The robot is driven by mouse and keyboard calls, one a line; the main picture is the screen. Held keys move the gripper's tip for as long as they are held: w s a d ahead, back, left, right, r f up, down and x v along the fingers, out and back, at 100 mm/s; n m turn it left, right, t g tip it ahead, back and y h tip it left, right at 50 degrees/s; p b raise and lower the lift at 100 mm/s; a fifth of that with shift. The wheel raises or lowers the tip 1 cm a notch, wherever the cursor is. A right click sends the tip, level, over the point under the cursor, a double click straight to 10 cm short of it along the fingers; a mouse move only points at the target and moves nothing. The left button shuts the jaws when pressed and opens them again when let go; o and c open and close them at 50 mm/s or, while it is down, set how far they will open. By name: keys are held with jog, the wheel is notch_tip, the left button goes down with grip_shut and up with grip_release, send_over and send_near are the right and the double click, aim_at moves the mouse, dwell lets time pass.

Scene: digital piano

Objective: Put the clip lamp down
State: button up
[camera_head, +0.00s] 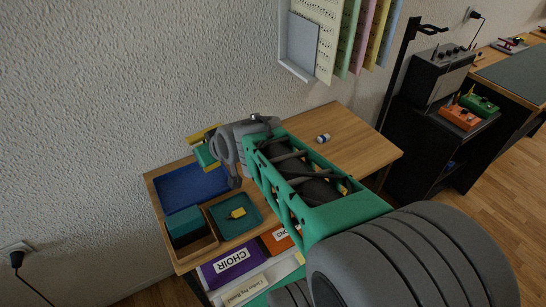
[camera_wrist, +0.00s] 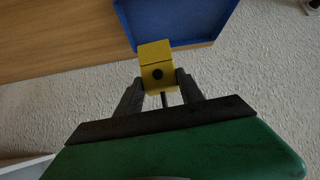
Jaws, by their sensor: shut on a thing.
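The clip lamp, as far as I can tell, is the yellow block-shaped thing with a dark round spot in the wrist view (camera_wrist: 156,62). Its yellow part also shows in the head view (camera_head: 203,133), near the wall beyond the table's back edge. My gripper (camera_wrist: 160,82) is shut on it, with one dark finger on each side. In the head view my gripper (camera_head: 206,154) is partly hidden by my wrist, above the table's back left. The lamp looks held in the air, apart from the tabletop. The rest of its shape is hidden.
The wooden table (camera_head: 350,138) holds a blue tray (camera_head: 185,187), also in the wrist view (camera_wrist: 180,18), a wooden organizer (camera_head: 197,248) and a teal tray (camera_head: 252,222) with a small yellow item. A small white-and-blue cylinder (camera_head: 323,138) lies right. Folders (camera_head: 228,264) sit below. The right side has bare room.

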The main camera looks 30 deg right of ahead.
jog(key=s+d+r+n+y, duration=0.2)
jog(key=s+d+r+n, duration=0.15)
jog(key=s+d, duration=0.65)
jog(key=shift+m+g, duration=0.25)
jog(key=shift+g, duration=0.05)
jog(key=w+d+f, duration=0.3)
jog(key=d+f, duration=0.1)
jog(key=w+d+f, duration=0.3)
jog(key=d+f, duration=0.1)
jog(key=w+d+f, duration=0.2)
jog(key=d+f, duration=0.1)
jog(key=d, duration=0.1)
jog(key=shift+w+d+f, duration=0.1)
jog(key=shift+w+f, duration=0.3)
jog(key=shift+f, duration=0.35)
jog(key=o, duration=1.2)
